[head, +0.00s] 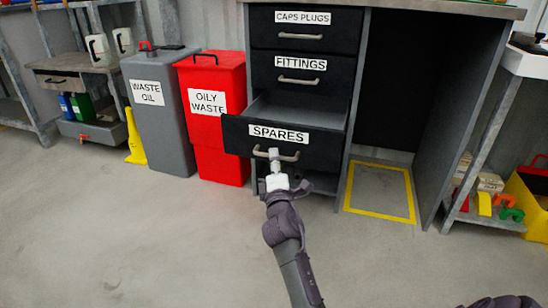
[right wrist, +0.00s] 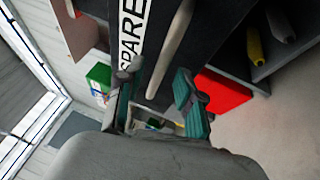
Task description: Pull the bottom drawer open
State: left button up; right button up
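The bottom drawer (head: 328,146), black and labelled SPARES, stands pulled out from the cabinet, with its grey inside (head: 300,112) showing. Its pale bar handle (head: 288,157) runs across the front below the label. My right gripper (head: 274,156) is at the left-middle part of this handle. In the right wrist view, the two green-and-dark fingers (right wrist: 156,80) are apart, with the handle (right wrist: 172,45) passing between them and a visible gap on either side. Whether it touches a finger is not clear. My left gripper is not in view.
The FITTINGS drawer (head: 305,75) and the CAPS PLUGS drawer (head: 304,30) above are closed. A red OILY WASTE bin (head: 215,125) stands close to the open drawer's left side. A grey bin (head: 155,125) is beyond it. The floor in front (head: 150,240) is clear.

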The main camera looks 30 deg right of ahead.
jog(key=shift+v, duration=2.75)
